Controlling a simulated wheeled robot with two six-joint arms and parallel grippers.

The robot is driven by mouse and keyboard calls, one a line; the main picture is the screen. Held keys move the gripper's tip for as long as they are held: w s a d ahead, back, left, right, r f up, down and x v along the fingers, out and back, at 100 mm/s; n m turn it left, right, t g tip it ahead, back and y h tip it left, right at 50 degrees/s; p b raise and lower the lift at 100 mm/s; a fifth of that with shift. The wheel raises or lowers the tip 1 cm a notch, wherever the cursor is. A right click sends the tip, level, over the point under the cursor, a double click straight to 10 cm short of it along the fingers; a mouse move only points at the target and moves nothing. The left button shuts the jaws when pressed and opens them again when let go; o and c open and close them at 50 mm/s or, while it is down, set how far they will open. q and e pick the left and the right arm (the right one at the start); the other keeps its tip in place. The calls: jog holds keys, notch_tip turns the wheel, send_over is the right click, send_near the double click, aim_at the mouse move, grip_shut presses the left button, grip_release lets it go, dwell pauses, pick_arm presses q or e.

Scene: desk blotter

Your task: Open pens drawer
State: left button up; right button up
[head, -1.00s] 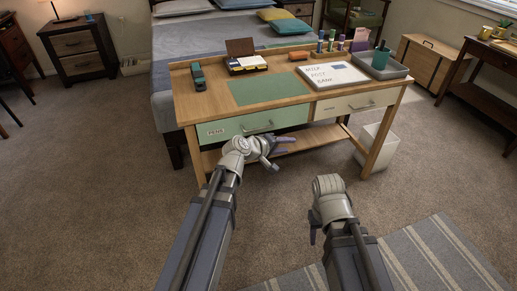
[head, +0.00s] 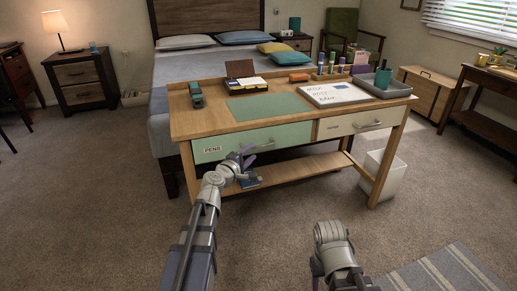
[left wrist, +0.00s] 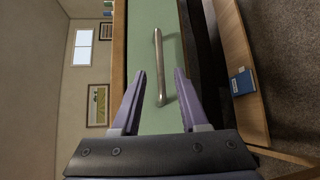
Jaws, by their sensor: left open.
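The pens drawer (head: 290,134) has a pale green front with a "PENS" label at its left, and it looks shut in the desk. Its metal bar handle (left wrist: 159,65) shows in the left wrist view, running between my finger lines and just beyond the tips. My left gripper (head: 250,158) is open in front of the drawer, near the handle. In the left wrist view its two purple fingers (left wrist: 160,74) stand apart on either side of the handle, and I see no grip on it. My right arm ends low in the head view; its fingers are not clearly visible.
A cream drawer (head: 358,122) is to the right of the green one. The lower shelf (head: 300,167) holds a blue book (left wrist: 242,83). A white bin (head: 382,175) stands under the desk's right end. The desktop holds a whiteboard (head: 335,95), a grey tray (head: 395,91) and stationery.

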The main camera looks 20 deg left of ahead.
aim_at(258, 147)
pick_arm(q)
jog(key=x, duration=0.6)
jog(key=shift+w+b, duration=0.2)
jog(key=shift+b, duration=0.2)
grip_shut()
dwell(0.9)
